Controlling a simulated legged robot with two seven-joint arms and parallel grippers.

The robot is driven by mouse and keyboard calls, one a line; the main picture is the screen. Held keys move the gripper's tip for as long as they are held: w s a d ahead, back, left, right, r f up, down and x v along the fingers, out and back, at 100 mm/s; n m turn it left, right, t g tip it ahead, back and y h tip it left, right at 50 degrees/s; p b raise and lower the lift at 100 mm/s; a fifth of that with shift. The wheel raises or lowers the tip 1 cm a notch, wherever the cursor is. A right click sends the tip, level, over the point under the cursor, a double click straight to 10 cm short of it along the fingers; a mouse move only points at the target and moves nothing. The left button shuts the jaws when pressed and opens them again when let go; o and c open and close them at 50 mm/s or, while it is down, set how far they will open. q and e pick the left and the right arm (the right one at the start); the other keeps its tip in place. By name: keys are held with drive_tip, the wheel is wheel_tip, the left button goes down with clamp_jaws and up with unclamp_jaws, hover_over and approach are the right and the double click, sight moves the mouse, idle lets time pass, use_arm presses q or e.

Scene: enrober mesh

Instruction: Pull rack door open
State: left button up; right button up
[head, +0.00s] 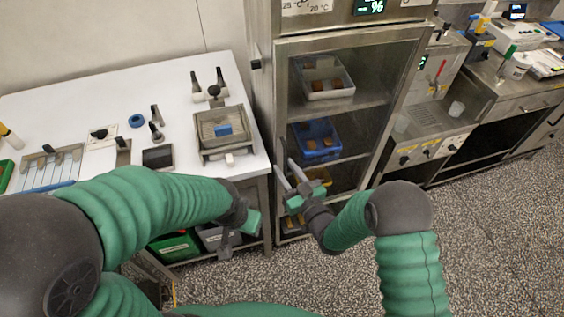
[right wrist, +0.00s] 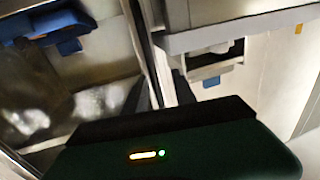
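The rack (head: 264,110) is a tall steel cabinet in the middle of the head view. Its glazed door (head: 350,38) has a metal frame and looks closed or nearly so; a small gap cannot be ruled out. My right gripper (head: 291,176) is at the door's left edge, around mid-height, with its two fingers apart. In the right wrist view, my right gripper (right wrist: 156,90) shows dark fingers either side of a vertical metal strip, probably the handle; contact is unclear. My left gripper (head: 236,232) hangs low before the table, its fingers unclear.
A white table (head: 90,100) with a wire-mesh tray (head: 222,130) and small tools stands left of the rack. Trays (head: 325,78) sit inside the rack. A steel counter (head: 510,95) with instruments is on the right. The speckled floor in front is open.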

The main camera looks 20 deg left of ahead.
drive_tip(key=shift+w+a, duration=0.45)
drive_tip(key=shift+w, duration=0.45)
drive_tip(key=shift+w+d, duration=0.1)
drive_tip(key=shift+d, duration=0.1)
drive_tip(key=shift+a, duration=0.4)
clamp_jaws()
drive_tip(key=shift+d, duration=0.1)
